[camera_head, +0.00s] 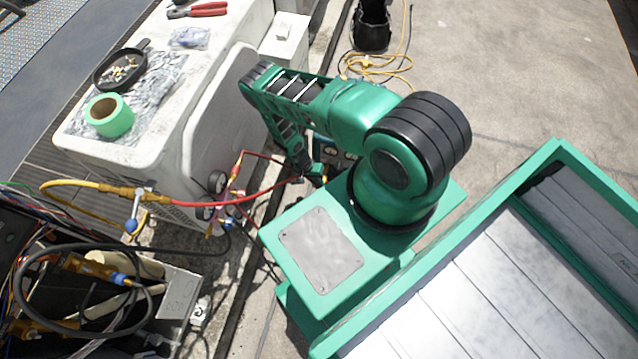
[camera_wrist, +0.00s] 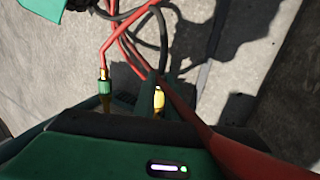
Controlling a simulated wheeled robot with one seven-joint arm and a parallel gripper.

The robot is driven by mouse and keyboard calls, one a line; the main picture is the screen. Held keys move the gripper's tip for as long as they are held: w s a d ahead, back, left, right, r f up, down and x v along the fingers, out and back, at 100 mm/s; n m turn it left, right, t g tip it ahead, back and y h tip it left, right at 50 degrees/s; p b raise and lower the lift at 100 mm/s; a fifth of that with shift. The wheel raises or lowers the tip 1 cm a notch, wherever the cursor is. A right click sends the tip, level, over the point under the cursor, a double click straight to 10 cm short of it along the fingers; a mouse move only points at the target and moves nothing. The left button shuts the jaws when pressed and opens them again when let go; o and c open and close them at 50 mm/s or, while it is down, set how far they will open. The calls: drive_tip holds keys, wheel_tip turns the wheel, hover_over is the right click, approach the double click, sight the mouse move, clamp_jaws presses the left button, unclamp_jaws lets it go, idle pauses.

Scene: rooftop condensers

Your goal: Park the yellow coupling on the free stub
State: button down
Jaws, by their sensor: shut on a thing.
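My gripper (camera_head: 308,173) is low beside the white condenser, at the end of a red hose (camera_head: 255,196). In the wrist view the gripper (camera_wrist: 153,94) is closed around a small yellow piece (camera_wrist: 158,101), which I take for the yellow coupling. Most of it is hidden by the fingers and gripper body. To its left, a red hose ends in a green-collared brass fitting (camera_wrist: 104,86), whose lower end goes behind the gripper. I cannot make out the free stub in either view.
A red hose (camera_wrist: 185,100) crosses close in front of the wrist camera. The white condenser (camera_head: 150,160) carries green tape (camera_head: 108,116), a dark pan (camera_head: 120,69) and red-handled pliers (camera_head: 198,11). Yellow cord (camera_head: 375,66) lies on the concrete.

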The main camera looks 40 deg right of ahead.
drive_tip(key=shift+s+a, duration=0.9)
drive_tip(key=shift+a, duration=0.25)
